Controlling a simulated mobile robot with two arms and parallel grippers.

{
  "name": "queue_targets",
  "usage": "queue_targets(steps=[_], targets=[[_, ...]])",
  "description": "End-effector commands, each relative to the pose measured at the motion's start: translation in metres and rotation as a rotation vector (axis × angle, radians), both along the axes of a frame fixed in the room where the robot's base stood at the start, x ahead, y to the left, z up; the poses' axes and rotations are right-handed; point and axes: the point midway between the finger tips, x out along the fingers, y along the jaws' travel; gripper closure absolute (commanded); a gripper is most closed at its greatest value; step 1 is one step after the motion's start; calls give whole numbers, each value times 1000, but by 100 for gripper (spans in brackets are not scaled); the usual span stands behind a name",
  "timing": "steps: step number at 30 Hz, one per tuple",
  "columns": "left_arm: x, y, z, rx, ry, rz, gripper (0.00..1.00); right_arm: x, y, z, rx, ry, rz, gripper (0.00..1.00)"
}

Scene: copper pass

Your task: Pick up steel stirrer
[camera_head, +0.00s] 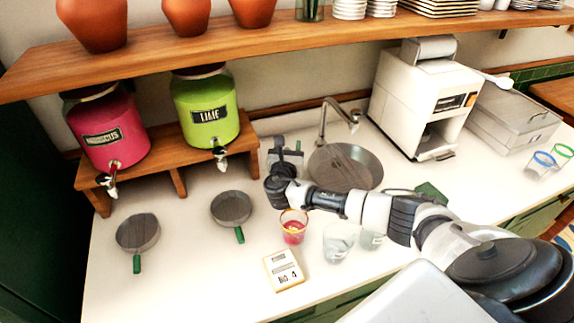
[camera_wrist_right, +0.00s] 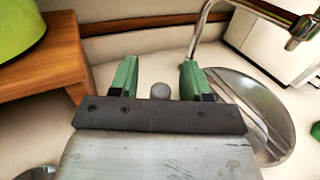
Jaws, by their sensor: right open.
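My right gripper (camera_head: 289,143) reaches over the counter just left of the sink, its fingers pointing toward the back wall. In the right wrist view its two green fingers (camera_wrist_right: 159,80) are apart. A small round grey knob (camera_wrist_right: 160,91) shows between them, partly hidden behind the dark gripper bar; it may be the top of the steel stirrer, but its shaft is not visible. I cannot make out the stirrer in the head view, where my gripper and wrist cover that spot. My left gripper is not in view.
The sink (camera_head: 345,168) and its tap (camera_head: 324,120) are close on the right. The wooden dispenser stand (camera_head: 247,135) is close on the left. A glass with red drink (camera_head: 293,228), clear glasses (camera_head: 338,244) and a card (camera_head: 284,270) stand in front. Two strainers (camera_head: 231,207) lie left.

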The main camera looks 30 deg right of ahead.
Motion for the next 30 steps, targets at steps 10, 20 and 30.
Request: queue_targets(steps=[10, 20, 30], targets=[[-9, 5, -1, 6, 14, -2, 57, 0, 1, 0, 0, 0, 1, 90], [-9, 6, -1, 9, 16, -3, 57, 0, 1, 1, 1, -1, 1, 100], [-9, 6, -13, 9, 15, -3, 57, 0, 1, 51, 2, -7, 2, 100]])
